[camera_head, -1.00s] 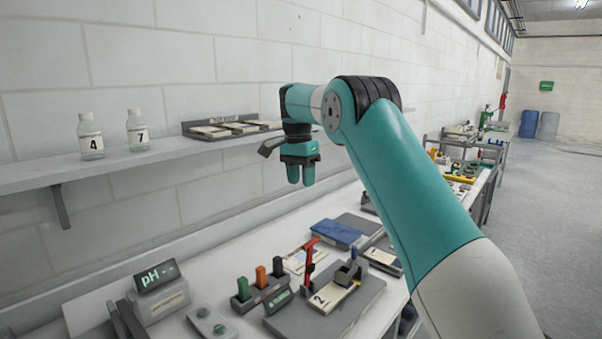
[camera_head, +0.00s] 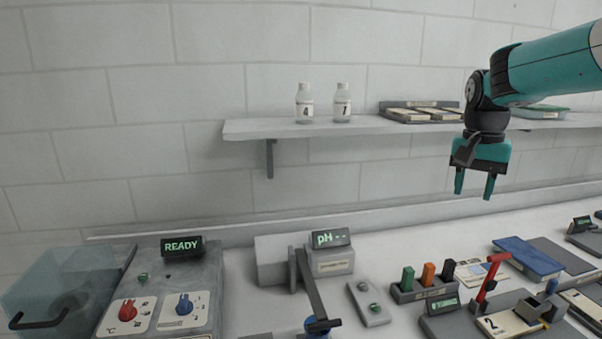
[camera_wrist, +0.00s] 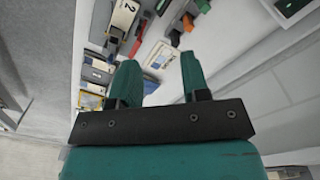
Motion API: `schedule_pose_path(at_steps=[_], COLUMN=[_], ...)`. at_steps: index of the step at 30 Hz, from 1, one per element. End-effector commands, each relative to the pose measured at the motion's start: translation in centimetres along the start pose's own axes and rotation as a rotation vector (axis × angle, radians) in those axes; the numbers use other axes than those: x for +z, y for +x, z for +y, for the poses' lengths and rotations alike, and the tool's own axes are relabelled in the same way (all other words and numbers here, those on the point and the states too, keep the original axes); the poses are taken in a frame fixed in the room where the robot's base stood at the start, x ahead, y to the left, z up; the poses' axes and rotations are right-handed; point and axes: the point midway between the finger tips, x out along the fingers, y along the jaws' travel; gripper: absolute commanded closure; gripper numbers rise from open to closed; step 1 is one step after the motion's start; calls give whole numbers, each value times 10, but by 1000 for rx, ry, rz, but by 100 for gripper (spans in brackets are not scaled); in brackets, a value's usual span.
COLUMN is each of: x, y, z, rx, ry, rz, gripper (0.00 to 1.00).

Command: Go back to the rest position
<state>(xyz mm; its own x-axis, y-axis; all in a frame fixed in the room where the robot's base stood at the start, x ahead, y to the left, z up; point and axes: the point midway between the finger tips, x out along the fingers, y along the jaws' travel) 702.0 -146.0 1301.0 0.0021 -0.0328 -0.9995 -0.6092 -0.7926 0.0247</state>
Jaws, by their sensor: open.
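My gripper (camera_head: 474,186) hangs at the right of the head view, fingers pointing down. It is in front of the wall shelf's right part and above the bench. Its two teal fingers are apart with nothing between them. In the wrist view the fingers (camera_wrist: 160,80) also stand apart and empty, with the bench top beyond them. My teal arm reaches in from the upper right.
The shelf (camera_head: 240,130) holds bottles 4 (camera_head: 304,106) and 7 (camera_head: 342,104) and a tray rack (camera_head: 420,113). Below are a READY machine (camera_head: 190,300), a pH meter (camera_head: 333,258), a coloured-marker holder (camera_head: 425,290) and a blue book (camera_head: 528,258). Air around the gripper looks free.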

Motion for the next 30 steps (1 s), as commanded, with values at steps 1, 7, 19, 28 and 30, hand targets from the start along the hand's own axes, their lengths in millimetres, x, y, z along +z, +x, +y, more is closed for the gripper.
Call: schedule_pose_path(at_steps=[1, 7, 19, 28, 30], x=[36, 184, 355, 359, 358], y=[5, 30, 76, 77, 77], z=[-7, -13, 29, 30, 30], rx=[-26, -176, -421, -426, -426], ry=[-143, -708, -1248, -1258, -1257], rz=[7, 14, -7, -10, -10], gripper=[58, 58, 58, 58, 58])
